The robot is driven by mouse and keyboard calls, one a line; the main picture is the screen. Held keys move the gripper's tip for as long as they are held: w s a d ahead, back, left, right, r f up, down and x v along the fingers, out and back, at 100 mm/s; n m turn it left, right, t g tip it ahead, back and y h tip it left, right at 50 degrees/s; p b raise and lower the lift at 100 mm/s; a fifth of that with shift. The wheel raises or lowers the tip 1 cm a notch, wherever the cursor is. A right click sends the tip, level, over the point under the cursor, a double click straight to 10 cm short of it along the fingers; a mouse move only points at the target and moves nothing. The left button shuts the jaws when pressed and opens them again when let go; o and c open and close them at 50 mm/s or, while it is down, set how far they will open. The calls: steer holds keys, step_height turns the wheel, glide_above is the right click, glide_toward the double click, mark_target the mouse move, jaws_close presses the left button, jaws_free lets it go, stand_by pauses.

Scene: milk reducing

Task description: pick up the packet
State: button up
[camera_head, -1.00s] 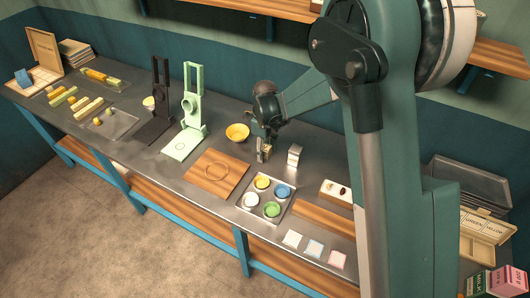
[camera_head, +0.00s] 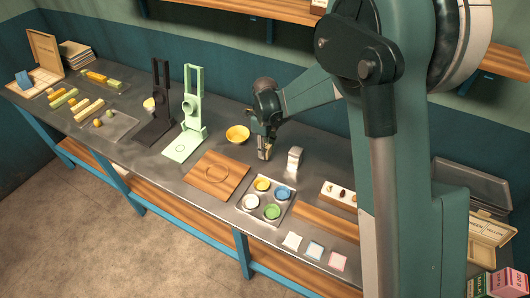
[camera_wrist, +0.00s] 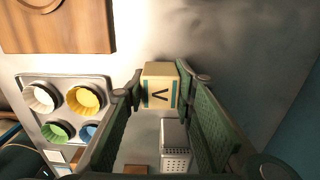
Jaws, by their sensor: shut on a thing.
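The packet (camera_wrist: 160,88) is a small cream block with a dark V on its face. It shows in the wrist view between the two green fingers of my gripper (camera_wrist: 158,90), which is shut on it. In the head view my gripper (camera_head: 264,152) points down over the metal counter, right of the yellow bowl (camera_head: 237,134). The packet is small there and mostly covered by the fingers. I cannot tell whether it touches the counter.
A grey metal grater (camera_head: 294,163) stands close to the right of my gripper. A tray of coloured cups (camera_head: 246,189) and a wooden board (camera_head: 208,185) lie in front. A pale green stand (camera_head: 191,110) is at left. Bare counter lies behind the gripper.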

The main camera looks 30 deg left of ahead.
steer(key=shift+r, duration=4)
